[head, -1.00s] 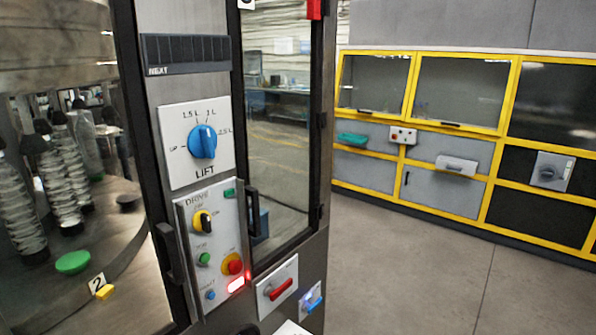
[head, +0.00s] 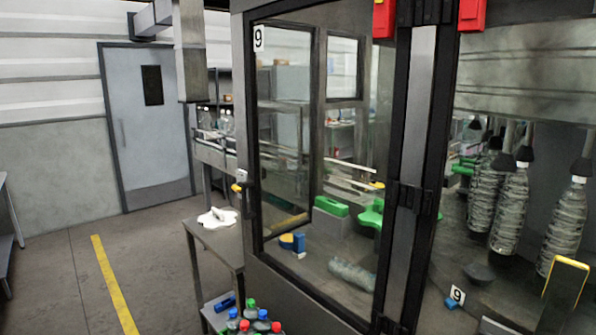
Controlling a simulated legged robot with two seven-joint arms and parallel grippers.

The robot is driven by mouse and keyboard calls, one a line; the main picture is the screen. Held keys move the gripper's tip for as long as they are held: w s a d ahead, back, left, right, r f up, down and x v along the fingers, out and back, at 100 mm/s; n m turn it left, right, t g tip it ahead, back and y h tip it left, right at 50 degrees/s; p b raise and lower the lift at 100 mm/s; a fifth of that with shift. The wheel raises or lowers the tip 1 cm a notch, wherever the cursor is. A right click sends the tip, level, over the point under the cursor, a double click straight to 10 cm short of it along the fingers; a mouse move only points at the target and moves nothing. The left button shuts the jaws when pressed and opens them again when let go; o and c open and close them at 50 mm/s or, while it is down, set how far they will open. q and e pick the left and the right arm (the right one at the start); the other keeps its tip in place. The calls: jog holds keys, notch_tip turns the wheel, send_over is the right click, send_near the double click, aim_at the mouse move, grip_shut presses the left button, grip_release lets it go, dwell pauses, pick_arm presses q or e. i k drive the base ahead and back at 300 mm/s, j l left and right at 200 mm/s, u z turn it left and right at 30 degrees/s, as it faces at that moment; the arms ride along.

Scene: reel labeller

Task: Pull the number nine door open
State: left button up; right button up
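The number nine door (head: 285,150) is a glass panel in a dark frame, with a white 9 label (head: 259,38) at its upper left corner. It stands in the middle of the head view and looks shut. A dark handle (head: 249,200) sits on its left edge, and its hinges (head: 410,197) are on the dark post at the right. Neither of my grippers is in view.
A side table (head: 215,240) with a white cloth (head: 217,217) stands left of the door. Capped bottles (head: 252,325) stand low in front. Bottles hang in the machine (head: 512,210) at right. Open floor (head: 150,255) lies at left, before a grey room door (head: 148,125).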

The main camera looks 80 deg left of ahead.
aim_at(385, 10)
jog(key=j+u, duration=0.1)
jog(key=u, duration=2.6)
jog(key=j, duration=0.1)
